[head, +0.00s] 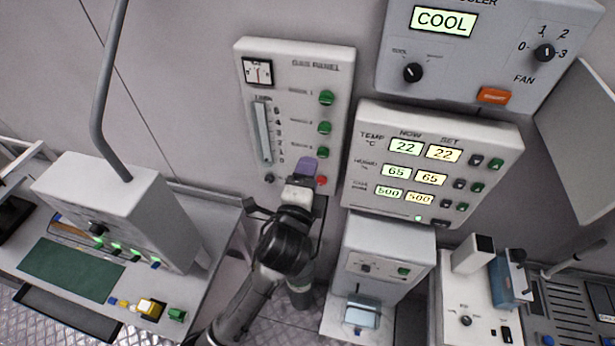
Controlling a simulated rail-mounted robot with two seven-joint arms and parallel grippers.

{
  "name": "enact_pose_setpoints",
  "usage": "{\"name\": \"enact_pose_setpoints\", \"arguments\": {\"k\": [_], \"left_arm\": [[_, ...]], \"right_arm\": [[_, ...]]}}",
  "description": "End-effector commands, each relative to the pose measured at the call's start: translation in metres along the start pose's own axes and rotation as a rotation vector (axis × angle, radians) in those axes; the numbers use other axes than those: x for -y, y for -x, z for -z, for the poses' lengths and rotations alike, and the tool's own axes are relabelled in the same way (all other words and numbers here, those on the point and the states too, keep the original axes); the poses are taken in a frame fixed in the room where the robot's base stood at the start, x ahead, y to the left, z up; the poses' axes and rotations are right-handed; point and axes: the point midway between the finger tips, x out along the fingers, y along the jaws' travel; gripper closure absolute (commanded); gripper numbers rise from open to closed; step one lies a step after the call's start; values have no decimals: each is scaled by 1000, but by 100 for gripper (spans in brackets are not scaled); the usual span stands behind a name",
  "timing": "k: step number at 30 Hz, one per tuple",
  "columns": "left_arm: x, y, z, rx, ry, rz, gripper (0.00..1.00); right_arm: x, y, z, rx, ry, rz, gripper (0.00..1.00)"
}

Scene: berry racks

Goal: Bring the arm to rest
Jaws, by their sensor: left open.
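My left arm (245,300) reaches up from the bottom of the head view. My left gripper (303,178) is in front of the lower part of the white gas panel (290,130), close to its red button (321,181). Its jaws are open, and a purple piece shows at its tip. I cannot tell whether it touches the panel. No held object shows in it. The arm hides part of the panel's bottom edge and the wall below. My right gripper is not in view.
A climate panel (360,172) and a grey cooler box (480,75) hang to the right. Below them stands a white dispenser-like unit (390,238). A sloped console (85,187) with a grey pole stands left. Patterned metal floor (255,332) shows below.

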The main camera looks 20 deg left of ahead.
Motion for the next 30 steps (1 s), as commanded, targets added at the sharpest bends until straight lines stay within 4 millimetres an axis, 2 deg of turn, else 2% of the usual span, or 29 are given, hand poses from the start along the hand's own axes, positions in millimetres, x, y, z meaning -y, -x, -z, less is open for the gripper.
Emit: {"name": "enact_pose_setpoints", "arguments": {"k": [17,20,23,30], "left_arm": [[0,1,0,0,3,0,42],[0,1,0,0,45,0,42],[-4,1,-2,17,164,-26,42],[-31,12,-4,82,652,-228,42]], "right_arm": [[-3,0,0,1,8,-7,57],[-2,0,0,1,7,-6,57],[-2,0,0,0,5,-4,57],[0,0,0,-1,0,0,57]]}}
